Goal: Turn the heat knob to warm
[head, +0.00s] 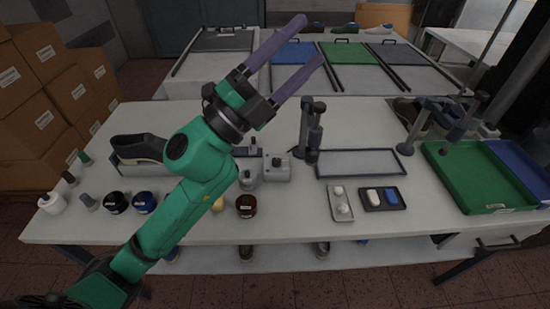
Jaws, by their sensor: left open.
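My left gripper (311,40) is open and empty, with its two purple fingers spread and pointing up and to the right. It is raised above the table, well apart from the small devices. A pale grey box (278,172) stands on the table near the middle, with a small dark round part on it that may be the heat knob (276,161). The part is too small to read its setting. Another pale grey device (248,177) stands beside it, partly hidden by my left arm. My right gripper is not in view.
A dark upright stand (308,135) rises just right of the grey box. A dark-framed tray (360,164), a small pale tray (341,204) and a green tray (480,180) lie further right. Jars, including a brown one (246,206), line the front. The table's right centre back is clear.

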